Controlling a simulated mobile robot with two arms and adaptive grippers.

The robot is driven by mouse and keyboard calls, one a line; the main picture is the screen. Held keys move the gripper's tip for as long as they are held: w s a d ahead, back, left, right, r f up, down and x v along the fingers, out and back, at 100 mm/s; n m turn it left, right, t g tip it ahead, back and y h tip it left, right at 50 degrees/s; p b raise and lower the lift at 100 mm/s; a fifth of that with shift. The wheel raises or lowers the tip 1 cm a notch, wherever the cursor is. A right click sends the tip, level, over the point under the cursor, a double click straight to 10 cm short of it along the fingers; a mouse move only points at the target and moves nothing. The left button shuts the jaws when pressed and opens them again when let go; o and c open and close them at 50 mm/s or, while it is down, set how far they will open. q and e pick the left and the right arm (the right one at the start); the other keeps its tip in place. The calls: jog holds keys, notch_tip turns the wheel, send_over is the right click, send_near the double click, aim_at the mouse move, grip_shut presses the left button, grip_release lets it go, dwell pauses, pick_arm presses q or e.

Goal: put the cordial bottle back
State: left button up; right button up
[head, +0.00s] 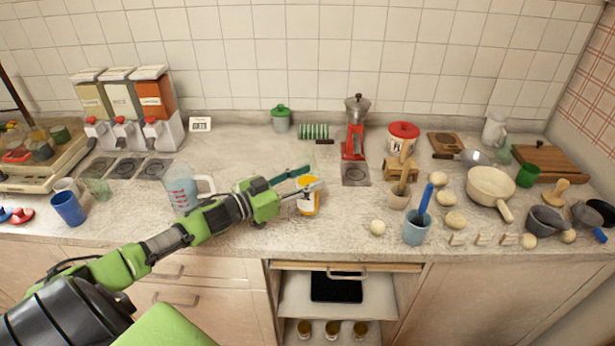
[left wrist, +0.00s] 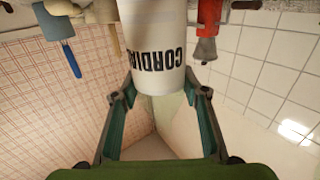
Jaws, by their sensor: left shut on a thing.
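The cordial bottle (head: 309,206), white and yellow-orange, is near the front of the counter, left of the middle. My left gripper (head: 306,184) reaches it from the left and is shut on it. In the left wrist view the bottle's white side (left wrist: 155,45), lettered CORDIAL, lies between the two fingers (left wrist: 158,95). I cannot tell whether its base touches the counter. My right gripper is not in view.
A measuring jug (head: 183,190) stands left of the bottle. A blue cup with a spatula (head: 416,229) and round pale items are to the right. A red grinder (head: 354,140) stands behind. Below, an open cabinet holds a black tray (head: 336,288) and three jars (head: 332,329).

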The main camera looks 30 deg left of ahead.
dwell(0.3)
pick_arm(q)
jog(key=shift+f, duration=0.15)
jog(key=o, duration=1.6)
jog(key=shift+c, duration=0.2)
jog(key=shift+s+a, duration=0.15)
jog(key=shift+s, duration=0.2)
jog(key=b+v, duration=0.1)
jog(key=v, duration=1)
jog(key=shift+b, duration=0.3)
